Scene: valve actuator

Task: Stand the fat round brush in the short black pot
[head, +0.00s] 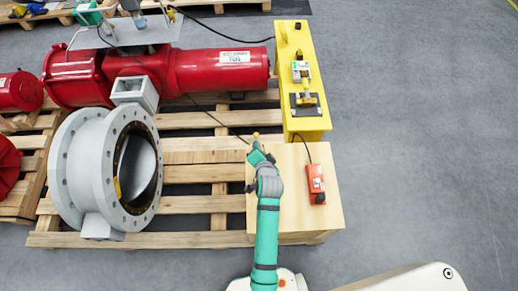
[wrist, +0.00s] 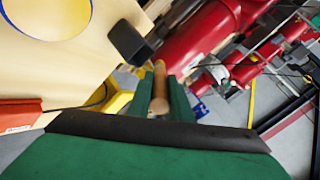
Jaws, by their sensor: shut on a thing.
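My gripper (head: 257,152) is over the far left part of the pale wooden box in the head view. In the wrist view, the green fingers (wrist: 160,98) are shut on a round wooden piece (wrist: 159,88), which looks like the brush. Its tan end (head: 256,136) shows just past the fingertips in the head view. I cannot see its bristles clearly. A short black object (wrist: 129,42) shows beyond the fingers to the upper left in the wrist view, apart from the brush. It may be the short black pot, but its opening is not clear.
The pale wooden box (head: 325,218) carries an orange-red device (head: 316,184) with a cable at its right. A yellow stand (head: 310,122) is behind it. A grey flanged valve (head: 107,168) and red actuator (head: 215,70) are on the left. A blue ring (wrist: 84,32) lies upper left in the wrist view.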

